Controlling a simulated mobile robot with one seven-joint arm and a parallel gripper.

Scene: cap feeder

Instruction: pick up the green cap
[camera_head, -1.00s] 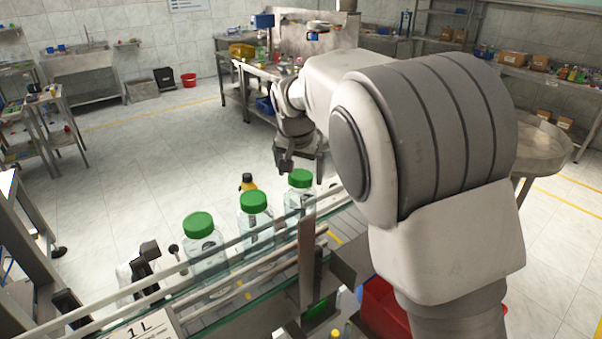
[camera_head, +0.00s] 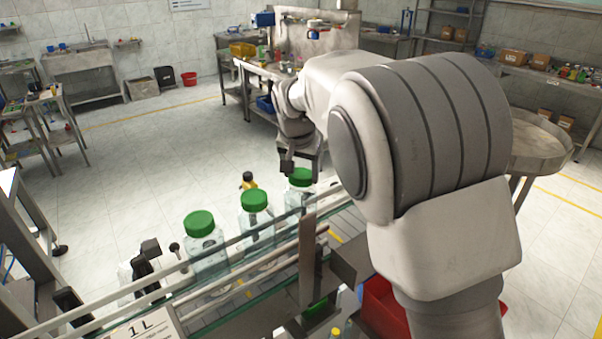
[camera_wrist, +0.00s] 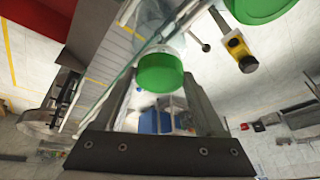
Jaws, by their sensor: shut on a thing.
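Three clear bottles with green caps stand in a row on the conveyor (camera_head: 225,290) in the head view. My gripper (camera_head: 303,174) points down at the rightmost bottle (camera_head: 294,201), its fingers on either side of that bottle's green cap (camera_head: 300,181). The wrist view shows this cap (camera_wrist: 160,72) between the fingertips, with my gripper shut on it. The cap appears to be still on its bottle. The middle cap (camera_head: 255,200) and left cap (camera_head: 199,223) are apart from my gripper. Another green cap (camera_wrist: 258,8) shows at the wrist view's top edge.
Metal guide rails (camera_head: 190,265) run along the conveyor. A yellow and black item (camera_head: 248,181) is just behind the bottles. A red bin (camera_head: 383,308) is at the front right. Open floor lies behind the conveyor.

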